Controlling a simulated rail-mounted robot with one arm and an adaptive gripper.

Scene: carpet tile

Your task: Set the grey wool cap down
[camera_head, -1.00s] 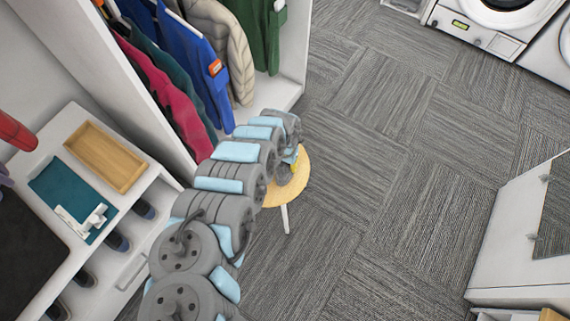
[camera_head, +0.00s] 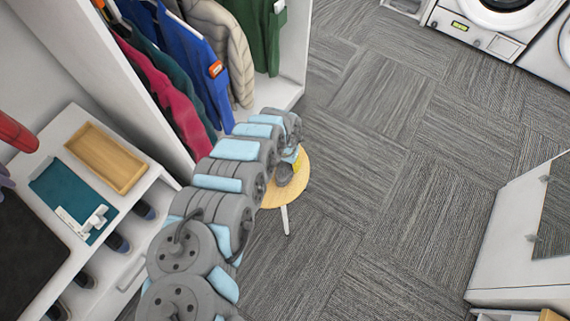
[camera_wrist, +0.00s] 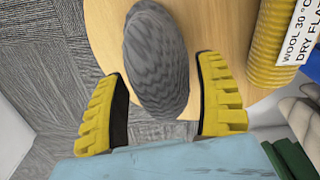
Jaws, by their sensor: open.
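The grey wool cap (camera_wrist: 157,60) is a rounded, mottled grey shape in the wrist view. It lies on the round wooden stool (camera_wrist: 105,25), with its near end at or over the stool's rim. In the head view the cap (camera_head: 284,174) shows beside the end of my arm, on the pale stool top (camera_head: 300,182). My gripper (camera_wrist: 163,100) is open, its yellow ridged fingers well apart on either side of the cap's near end. A gap shows between the cap and each finger.
A yellow ribbed item (camera_wrist: 272,45) with a wool washing label stands on the stool, right of the cap. Hanging coats (camera_head: 190,70) in a white wardrobe are close by. A cabinet with a wooden tray (camera_head: 105,156) is at left. Carpet right of the stool is clear.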

